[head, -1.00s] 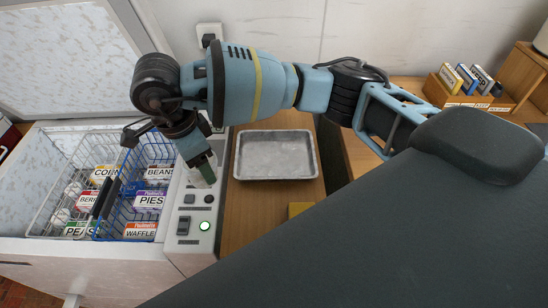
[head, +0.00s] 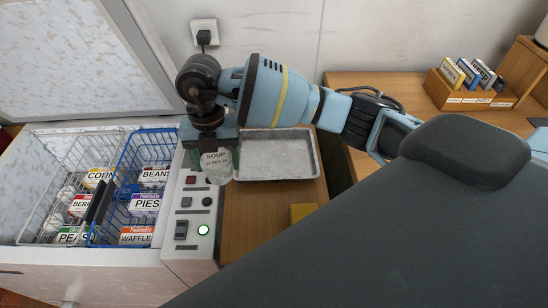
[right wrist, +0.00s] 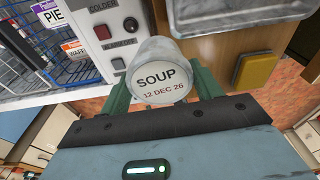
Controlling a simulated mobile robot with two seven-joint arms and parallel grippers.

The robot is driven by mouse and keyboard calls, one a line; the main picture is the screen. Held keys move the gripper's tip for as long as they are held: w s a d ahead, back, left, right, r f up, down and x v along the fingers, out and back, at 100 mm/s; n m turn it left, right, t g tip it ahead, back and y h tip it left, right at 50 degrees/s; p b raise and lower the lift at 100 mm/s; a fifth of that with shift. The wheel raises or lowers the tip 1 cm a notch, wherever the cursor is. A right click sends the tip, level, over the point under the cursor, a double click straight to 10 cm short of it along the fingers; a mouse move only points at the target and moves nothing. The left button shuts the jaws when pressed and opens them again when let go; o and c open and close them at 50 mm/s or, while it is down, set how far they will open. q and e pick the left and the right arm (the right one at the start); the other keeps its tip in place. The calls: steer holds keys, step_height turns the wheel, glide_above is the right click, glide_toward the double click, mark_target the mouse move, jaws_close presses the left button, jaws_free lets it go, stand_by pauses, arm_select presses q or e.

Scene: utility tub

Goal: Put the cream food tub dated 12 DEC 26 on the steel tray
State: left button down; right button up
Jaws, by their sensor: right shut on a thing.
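The cream food tub (head: 215,165) has a round lid reading SOUP and 12 DEC 26, which shows clearly in the right wrist view (right wrist: 158,82). My right gripper (head: 212,150) is shut on the tub, with its green fingers on either side of it. It holds the tub over the strip between the freezer's control panel and the steel tray. The steel tray (head: 275,173) lies empty on the wooden counter, just right of the tub; the gripper covers its left edge. In the right wrist view the tray's edge (right wrist: 240,28) shows at the top. My left gripper is not in view.
The open chest freezer at left holds a white wire basket (head: 42,208) and a blue wire basket (head: 112,232) of labelled boxes. The control panel (head: 187,215) has a lit green button. A yellow block (head: 303,212) sits on the counter (head: 262,220) before the tray.

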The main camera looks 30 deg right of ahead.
mark_target(275, 158)
steer(key=shift+w+d+f+m, duration=0.1)
steer(key=shift+d+f+m, duration=0.1)
steer(key=shift+m, duration=0.8)
